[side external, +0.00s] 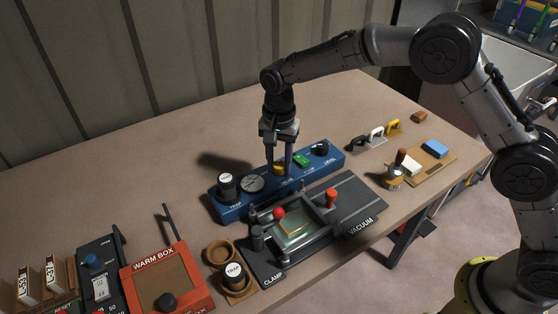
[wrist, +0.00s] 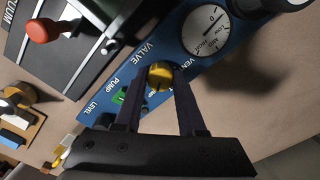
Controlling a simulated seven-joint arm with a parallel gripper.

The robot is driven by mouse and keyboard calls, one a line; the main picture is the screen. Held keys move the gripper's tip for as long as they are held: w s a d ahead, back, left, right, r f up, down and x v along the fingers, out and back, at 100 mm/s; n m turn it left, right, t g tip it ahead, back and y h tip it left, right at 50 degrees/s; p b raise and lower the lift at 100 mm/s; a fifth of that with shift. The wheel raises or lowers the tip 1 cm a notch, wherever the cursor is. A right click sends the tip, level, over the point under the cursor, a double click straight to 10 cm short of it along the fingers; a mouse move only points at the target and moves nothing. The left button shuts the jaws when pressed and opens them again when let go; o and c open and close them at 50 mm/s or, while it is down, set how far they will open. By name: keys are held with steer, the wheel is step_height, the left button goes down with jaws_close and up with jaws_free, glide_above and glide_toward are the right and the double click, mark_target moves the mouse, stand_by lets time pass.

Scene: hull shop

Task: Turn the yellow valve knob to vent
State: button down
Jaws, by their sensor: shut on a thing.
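The yellow valve knob (wrist: 159,74) sits on the blue panel (wrist: 215,62), between the printed words PUMP and VENT, with VALVE printed beside it. In the side external view the knob (side external: 279,169) is partly hidden by my fingers. My gripper (side external: 287,168) points straight down over the panel. It is shut on the knob, with one finger on each side of it, as the wrist view also shows (wrist: 158,92). A dark mark shows on the knob's face, but I cannot tell which label it points to.
A round gauge (side external: 252,184) and a jar marked TRAP (side external: 228,186) stand left of the knob. A green switch (side external: 301,160) and black knob (side external: 320,149) are to its right. The clamp fixture (side external: 262,262) with red-knobbed levers lies in front. The table behind the panel is clear.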

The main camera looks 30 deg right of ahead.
steer(key=n, duration=0.5)
steer(key=shift+n, duration=0.3)
steer(key=n, duration=1.1)
steer(key=shift+n, duration=0.4)
steer(key=n, duration=0.5)
steer(key=shift+n, duration=0.7)
steer(key=c, duration=0.5)
jaws_free()
